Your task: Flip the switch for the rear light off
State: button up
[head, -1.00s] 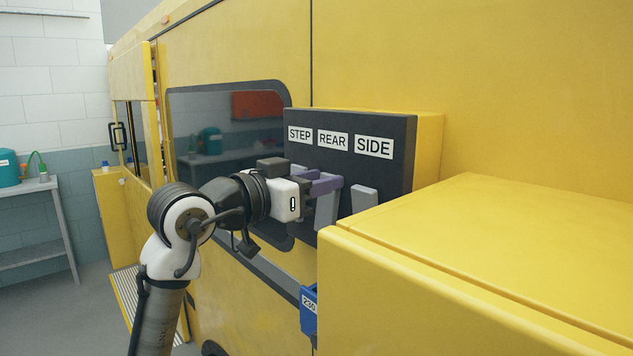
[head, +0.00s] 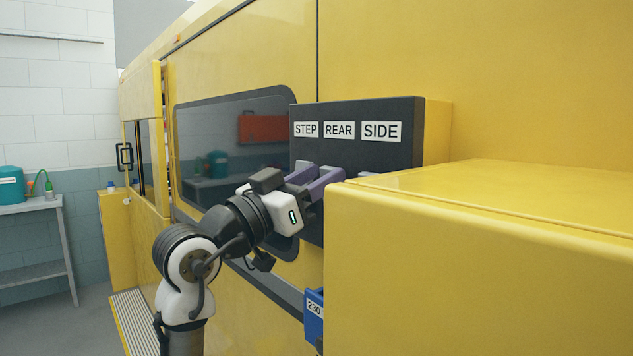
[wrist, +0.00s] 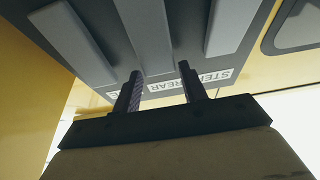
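The dark switch panel (head: 407,155) carries the labels STEP, REAR (head: 339,130) and SIDE. My gripper (head: 326,178), with purple fingers, is at the panel below the REAR label, tilted upward. The wrist view shows three grey levers from below. The middle one, the REAR lever (wrist: 145,32), lies in line with the gap between my fingers (wrist: 160,74). The fingers are apart; whether either touches the lever is unclear. The STEP lever (wrist: 230,25) is to the right there, the SIDE lever (wrist: 75,42) to the left. In the head view my fingers hide most of the REAR lever.
A yellow box (head: 470,260) juts out at the right and hides the panel's lower right part. A blue piece marked 230 (head: 314,312) sits below the panel. A dark window (head: 235,145) is left of it. A workbench (head: 30,209) stands far left.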

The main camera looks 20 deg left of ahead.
jog(key=shift+o, duration=1.4)
jog(key=shift+s+f, duration=0.1)
jog(key=b+v, duration=0.5)
jog(key=v, duration=0.8)
jog(key=shift+s+a, duration=0.25)
jog(key=shift+a, duration=0.05)
jog(key=shift+f, duration=0.1)
